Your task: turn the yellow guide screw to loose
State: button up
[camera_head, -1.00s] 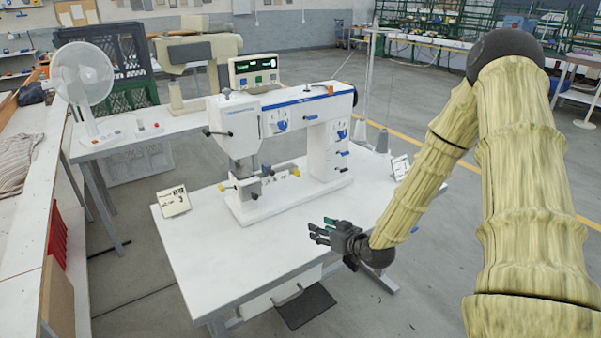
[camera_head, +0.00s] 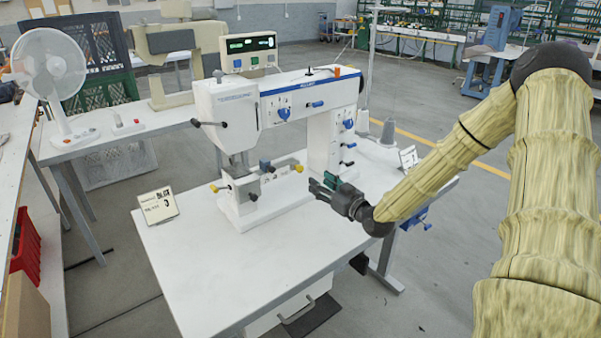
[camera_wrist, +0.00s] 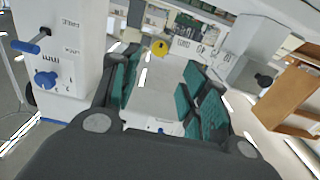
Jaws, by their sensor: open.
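The press column with blue knobs (camera_wrist: 45,80) stands close on the left in the wrist view. A black-knobbed lever (camera_head: 253,197) is on the front of the lower arm. A small sign (camera_head: 158,206) stands at the table's left. The front tabletop (camera_head: 240,270) is clear.

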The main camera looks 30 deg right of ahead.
aim_at(301, 169)
jog(key=shift+w+a+p, duration=0.15)
jog(key=shift+w+p, duration=0.05)
jog(key=shift+w, duration=2.15)
jog(key=shift+w+a+p, duration=0.1)
jog(key=shift+w+p, duration=0.05)
jog(key=shift+w, duration=2.2)
grip_shut()
